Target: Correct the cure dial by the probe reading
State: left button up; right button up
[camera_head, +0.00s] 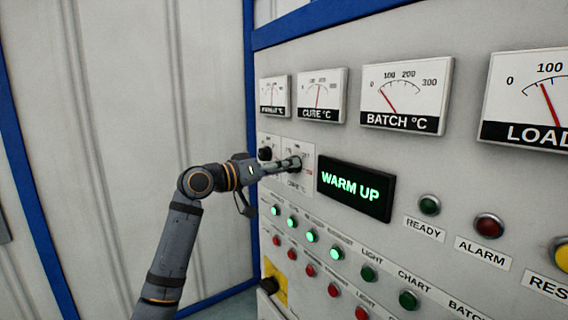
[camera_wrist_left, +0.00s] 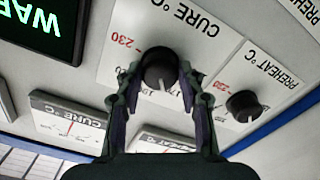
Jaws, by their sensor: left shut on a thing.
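The cure dial (camera_wrist_left: 158,72) is a black knob with a white pointer line on a white plate marked CURE °C, with a red 230. It shows upside down in the left wrist view. My left gripper (camera_wrist_left: 160,85) is shut around the knob, one finger on each side. In the head view my left gripper (camera_head: 291,165) reaches the panel and covers most of the cure dial. The cure gauge (camera_head: 321,97) above it has a red needle standing near the middle of its scale. No separate probe is identifiable. My right gripper is not in view.
The preheat dial (camera_head: 265,154) sits just left of the cure dial. A display (camera_head: 354,188) reads WARM UP in green. Batch (camera_head: 405,95) and load (camera_head: 530,100) gauges are at the upper right. Rows of green and red lamps or buttons lie below.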

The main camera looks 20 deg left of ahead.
pick_arm(q)
jog(key=shift+n+p, duration=0.4)
jog(key=shift+n, duration=0.7)
jog(key=o, duration=1.2)
jog(key=shift+c, duration=0.2)
jog(key=v, duration=1.2)
jog(key=shift+a, duration=0.1)
